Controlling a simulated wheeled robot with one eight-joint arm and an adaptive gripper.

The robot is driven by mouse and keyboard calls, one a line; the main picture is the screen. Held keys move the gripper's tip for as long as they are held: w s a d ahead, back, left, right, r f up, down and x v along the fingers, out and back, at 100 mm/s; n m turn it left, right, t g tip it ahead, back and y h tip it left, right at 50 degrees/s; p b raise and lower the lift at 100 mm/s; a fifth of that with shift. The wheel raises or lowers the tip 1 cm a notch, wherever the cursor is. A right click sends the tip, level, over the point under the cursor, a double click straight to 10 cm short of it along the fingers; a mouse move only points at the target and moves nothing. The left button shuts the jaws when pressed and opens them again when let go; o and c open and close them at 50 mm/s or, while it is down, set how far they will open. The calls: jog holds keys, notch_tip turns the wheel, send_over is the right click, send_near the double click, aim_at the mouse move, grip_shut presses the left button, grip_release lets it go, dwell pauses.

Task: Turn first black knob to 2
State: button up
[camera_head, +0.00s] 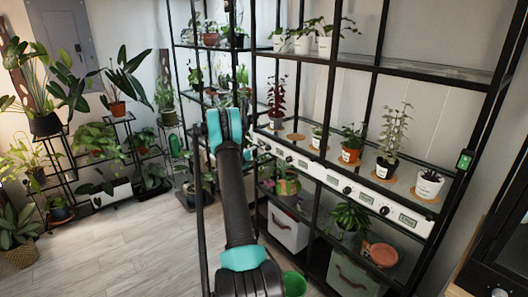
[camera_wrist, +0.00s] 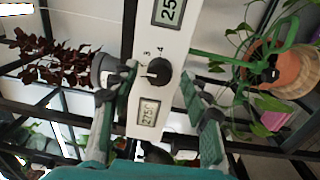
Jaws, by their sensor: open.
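A black round knob (camera_wrist: 158,72) sits on a white control strip (camera_wrist: 172,45) in the wrist view. Small numerals 3 and 4 show beside it, and a pale mark lies on its face. My gripper (camera_wrist: 159,75) is open, with one finger on each side of the knob. I cannot tell whether either finger touches it. In the head view the strip (camera_head: 327,177) runs along the shelf edge with several black knobs, including one (camera_head: 347,190) near its middle. My arm hides the gripper and part of the strip there.
Small displays (camera_wrist: 148,114) flank the knob. A dark red plant (camera_wrist: 55,62) and a terracotta pot (camera_wrist: 285,70) lie on either side in the wrist view. Black shelf posts (camera_head: 325,85) and potted plants crowd the rack. The floor (camera_head: 120,240) at left is clear.

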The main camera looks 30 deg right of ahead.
jog(key=s+a, duration=0.1)
jog(key=a, duration=1)
jog(key=shift+a+f, duration=0.3)
jog(key=shift+a, duration=0.1)
jog(key=s+a+r+t+y, duration=0.2)
jog(key=s+a+y, duration=1.1)
jog(key=s+a, duration=1.2)
jog(key=shift+s+a+r+m, duration=0.3)
jog(key=shift+s+a+r, duration=0.1)
jog(key=shift+a+r, duration=0.1)
jog(key=s+a+f+y, duration=0.1)
jog(key=s+a+y, duration=0.1)
jog(key=s+a, duration=0.2)
jog(key=s+a+f+y, duration=0.1)
jog(key=s+a, duration=0.3)
jog(key=s, duration=0.1)
jog(key=s+a+f+y, duration=0.2)
jog(key=s+a, duration=0.2)
jog(key=shift+s+a+t+y, duration=0.2)
jog(key=shift+a+t+y, duration=0.05)
jog(key=shift+t+y, duration=0.05)
jog(key=shift+c, duration=0.2)
